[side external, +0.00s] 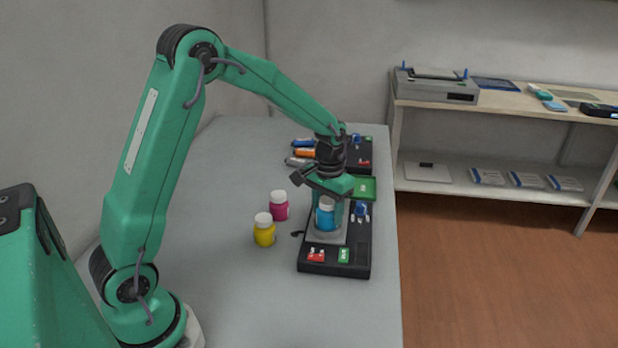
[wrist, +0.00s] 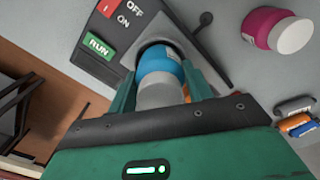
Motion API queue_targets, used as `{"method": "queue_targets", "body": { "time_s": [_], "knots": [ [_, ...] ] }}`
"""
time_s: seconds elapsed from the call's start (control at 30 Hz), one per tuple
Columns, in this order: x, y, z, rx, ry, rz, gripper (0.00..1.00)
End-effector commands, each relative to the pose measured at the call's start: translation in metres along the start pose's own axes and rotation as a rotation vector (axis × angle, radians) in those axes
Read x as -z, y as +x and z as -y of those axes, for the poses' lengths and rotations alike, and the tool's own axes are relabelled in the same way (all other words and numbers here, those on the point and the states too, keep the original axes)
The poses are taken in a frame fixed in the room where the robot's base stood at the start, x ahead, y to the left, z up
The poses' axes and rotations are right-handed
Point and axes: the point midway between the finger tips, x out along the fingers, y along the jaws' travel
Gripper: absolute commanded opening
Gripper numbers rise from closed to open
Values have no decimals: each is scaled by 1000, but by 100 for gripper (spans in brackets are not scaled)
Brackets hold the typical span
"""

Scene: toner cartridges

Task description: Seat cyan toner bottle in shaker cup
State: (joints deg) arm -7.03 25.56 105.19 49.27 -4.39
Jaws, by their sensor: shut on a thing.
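The cyan toner bottle (side external: 326,217), with a white cap, stands upright at the grey shaker cup (side external: 328,236) on the black shaker base (side external: 314,268). My gripper (side external: 331,208) is shut on the bottle from above. In the wrist view, the cyan bottle (wrist: 161,67) sits between my fingers (wrist: 162,78), its pale cap toward the camera. Its lower end lies within the ring of the shaker cup (wrist: 149,46). The fingers hide part of the bottle, and I cannot tell how deep it sits.
A magenta bottle (side external: 279,207) and a yellow bottle (side external: 264,232) stand left of the base. A green pad (side external: 365,188), a second black device (side external: 366,163) and several coloured cartridges (side external: 303,152) are behind. The base has red OFF/ON and green RUN switches (wrist: 97,46). The left table is clear.

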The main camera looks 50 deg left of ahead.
Motion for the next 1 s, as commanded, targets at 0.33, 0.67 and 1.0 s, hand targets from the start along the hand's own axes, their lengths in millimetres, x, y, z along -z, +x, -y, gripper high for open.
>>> {"method": "queue_targets", "body": {
  "time_s": [0.33, 0.67, 1.0],
  "knots": [
    [0, 0, 0, 0, 0, -1, 26],
    [0, 2, 0, 0, 0, -1, 26],
    [0, 7, 0, 0, 0, -1, 26]
  ]
}}
